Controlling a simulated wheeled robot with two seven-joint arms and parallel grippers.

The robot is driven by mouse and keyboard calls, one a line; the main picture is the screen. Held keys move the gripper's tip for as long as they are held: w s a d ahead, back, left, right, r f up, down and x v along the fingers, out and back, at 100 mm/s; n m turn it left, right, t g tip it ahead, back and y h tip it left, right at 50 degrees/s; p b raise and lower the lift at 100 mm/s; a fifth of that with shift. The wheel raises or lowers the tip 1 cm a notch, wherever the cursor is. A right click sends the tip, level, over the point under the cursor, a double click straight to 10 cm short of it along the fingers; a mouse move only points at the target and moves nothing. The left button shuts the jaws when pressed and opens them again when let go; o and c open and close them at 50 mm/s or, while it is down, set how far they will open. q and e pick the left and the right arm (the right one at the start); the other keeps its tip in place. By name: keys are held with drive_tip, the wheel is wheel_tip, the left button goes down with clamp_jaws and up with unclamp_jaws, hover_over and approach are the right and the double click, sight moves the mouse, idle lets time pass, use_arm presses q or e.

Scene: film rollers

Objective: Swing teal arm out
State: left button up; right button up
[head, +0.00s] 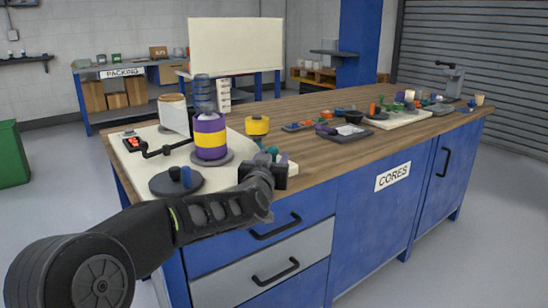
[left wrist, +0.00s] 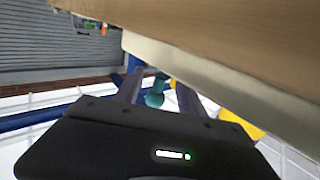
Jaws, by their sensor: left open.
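The teal arm (head: 271,152) shows only as a small teal piece at the front right of the cream board (head: 222,180), mostly hidden behind my left gripper. In the left wrist view its teal rounded knob and stem (left wrist: 156,92) appear between the two fingers. My left gripper (head: 268,168) is at the board's front right edge. In the left wrist view the left gripper (left wrist: 158,95) is open, with a finger on each side of the teal piece. I cannot tell whether either finger touches it. My right gripper is not in view.
The board also holds a purple and yellow roll (head: 210,138), a white roll (head: 174,115), a black bent arm (head: 165,149) and a dark disc (head: 163,186) with pegs. A yellow spool (head: 257,126) stands behind. Small parts crowd the wooden bench (head: 330,165) farther right.

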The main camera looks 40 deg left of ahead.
use_arm(q)
drive_tip(key=shift+s+d+r, duration=0.1)
drive_tip(key=shift+r, duration=0.1)
drive_tip(key=shift+s, duration=0.25)
drive_tip(key=p+v, duration=0.2)
drive_tip(key=v, duration=0.5)
drive_tip(key=shift+f+p, duration=0.2)
drive_tip(key=shift+p, duration=0.15)
drive_tip(key=shift+d, duration=0.1)
